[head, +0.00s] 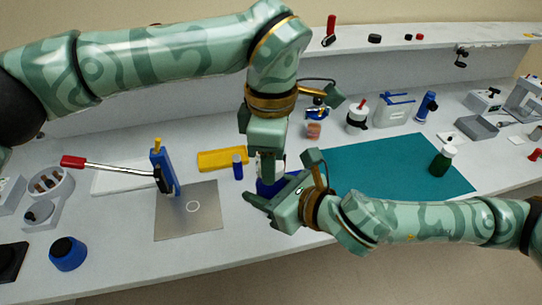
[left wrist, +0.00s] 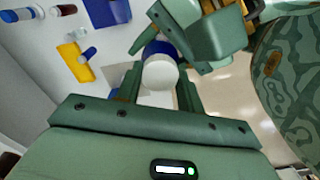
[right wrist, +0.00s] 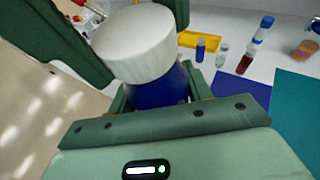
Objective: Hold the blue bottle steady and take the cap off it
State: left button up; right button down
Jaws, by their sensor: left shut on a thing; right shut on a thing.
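My right gripper (head: 262,201) is shut on the bottle's body from the front right. My left gripper (head: 266,160) comes down from above and is shut on the white cap, which also shows between its fingers in the left wrist view (left wrist: 160,73).
A metal plate (head: 205,222) and a blue press with a red-handled lever (head: 163,170) lie to the left. A yellow tray (head: 222,158) and a small blue vial (head: 238,167) are close behind. A teal mat (head: 385,165) with a green bottle (head: 441,161) lies right.

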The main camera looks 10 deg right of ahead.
pick_arm(q)
jog(key=n, duration=0.6)
pick_arm(e)
jog(key=shift+s+a, duration=0.1)
jog(key=shift+a, duration=0.05)
pick_arm(q)
jog(key=n, duration=0.3)
jog(key=shift+r, duration=0.1)
jog(key=n, duration=1.8)
jog(key=shift+w, duration=0.1)
jog(key=shift+r, duration=0.25)
jog(key=shift+r, duration=0.85)
